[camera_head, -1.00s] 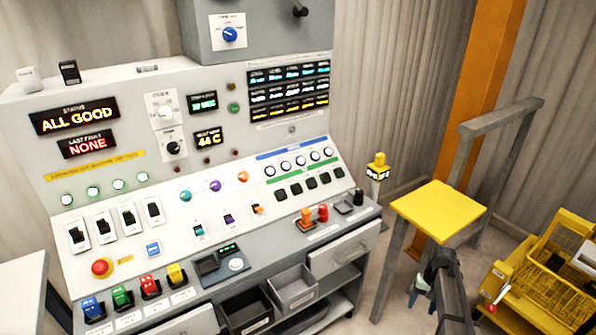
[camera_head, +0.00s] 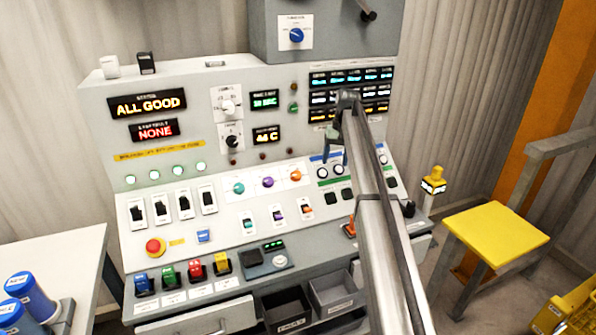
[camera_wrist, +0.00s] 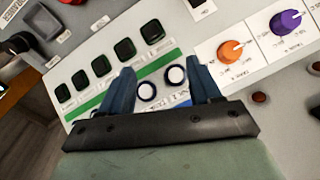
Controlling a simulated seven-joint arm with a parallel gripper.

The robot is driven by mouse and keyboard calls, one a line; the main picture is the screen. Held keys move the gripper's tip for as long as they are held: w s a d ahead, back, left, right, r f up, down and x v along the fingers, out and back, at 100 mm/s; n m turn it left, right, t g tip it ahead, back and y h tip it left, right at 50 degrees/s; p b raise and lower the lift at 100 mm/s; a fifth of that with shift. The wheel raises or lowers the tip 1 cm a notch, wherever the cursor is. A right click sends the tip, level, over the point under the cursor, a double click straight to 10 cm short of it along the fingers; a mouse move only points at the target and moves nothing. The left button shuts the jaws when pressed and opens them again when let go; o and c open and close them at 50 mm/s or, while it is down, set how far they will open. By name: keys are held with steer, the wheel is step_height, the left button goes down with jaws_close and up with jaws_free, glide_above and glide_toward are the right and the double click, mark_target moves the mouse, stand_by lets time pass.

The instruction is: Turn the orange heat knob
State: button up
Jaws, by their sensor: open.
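The orange heat knob (camera_head: 296,175) sits on the sloped panel, rightmost in a row with a purple knob (camera_head: 268,182) and a teal knob (camera_head: 239,188). In the wrist view the orange knob (camera_wrist: 229,49) is right of my gripper (camera_wrist: 163,85), with a pale pointer line and dial marks around it. The purple knob (camera_wrist: 286,22) is beyond it. My gripper is open, its two blue fingers apart and empty over the white round dials. In the head view my gripper (camera_head: 335,140) is in front of the panel, right of the orange knob and apart from it.
White dials (camera_wrist: 147,91) and dark square buttons (camera_wrist: 125,50) lie under and beside my fingers. Rocker switches (camera_head: 306,210) stand below the knobs. A red emergency button (camera_head: 155,247) is at lower left. A yellow stool (camera_head: 495,236) stands at right.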

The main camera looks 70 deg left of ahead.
step_height(320, 180, up, 7)
steer(key=n, duration=0.1)
glide_above(297, 173)
steer(key=w, duration=0.2)
steer(key=f, duration=0.4)
steer(key=s+f, duration=0.1)
steer(key=f, duration=0.8)
steer(key=shift+s+f, duration=0.35)
steer(key=shift+s, duration=0.05)
steer(key=c, duration=1)
steer(key=shift+c, duration=0.2)
